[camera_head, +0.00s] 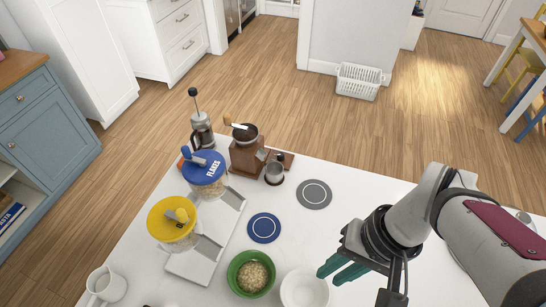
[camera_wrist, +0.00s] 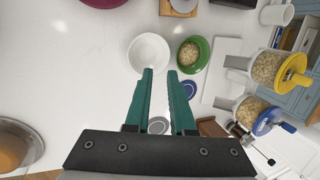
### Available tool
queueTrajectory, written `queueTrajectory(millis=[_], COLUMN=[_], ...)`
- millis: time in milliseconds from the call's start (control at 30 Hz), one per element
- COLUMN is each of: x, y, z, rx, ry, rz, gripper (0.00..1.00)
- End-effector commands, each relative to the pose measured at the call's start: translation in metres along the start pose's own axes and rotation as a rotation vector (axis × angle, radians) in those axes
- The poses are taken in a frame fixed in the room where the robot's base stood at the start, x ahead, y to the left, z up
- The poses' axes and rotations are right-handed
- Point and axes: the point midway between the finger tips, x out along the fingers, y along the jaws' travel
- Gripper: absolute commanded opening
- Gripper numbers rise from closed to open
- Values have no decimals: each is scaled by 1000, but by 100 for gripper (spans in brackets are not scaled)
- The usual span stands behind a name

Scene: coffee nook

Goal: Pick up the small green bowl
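The small green bowl (camera_head: 233,276) stands upright on the white counter at the bottom middle of the head view and holds pale flakes or grains. It also shows in the wrist view (camera_wrist: 205,60), right of and beyond my fingertips. My gripper (camera_head: 336,273) is open and empty, with two teal fingers apart. It is to the right of the green bowl, near a white bowl (camera_head: 304,289) that stands between them. In the wrist view my gripper (camera_wrist: 160,73) has its fingertips pointing toward the white bowl (camera_wrist: 148,50).
Left of the bowls are a yellow-lidded dispenser (camera_head: 173,221) and a blue-lidded flakes dispenser (camera_head: 205,171). A blue coaster (camera_head: 264,228) and grey coaster (camera_head: 314,194) lie flat. A wooden grinder (camera_head: 245,154) stands farther back; a white mug (camera_head: 107,286) is at lower left.

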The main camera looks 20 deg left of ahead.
Motion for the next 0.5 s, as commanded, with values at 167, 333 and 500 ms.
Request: queueTrajectory(millis=[167, 333, 500], x=[45, 75, 123], y=[-26, -34, -40], z=[-57, -71, -63], rx=[-419, -553, -553], ry=[-83, -90, -94], rz=[-129, -173, -171], gripper=[22, 22, 22])
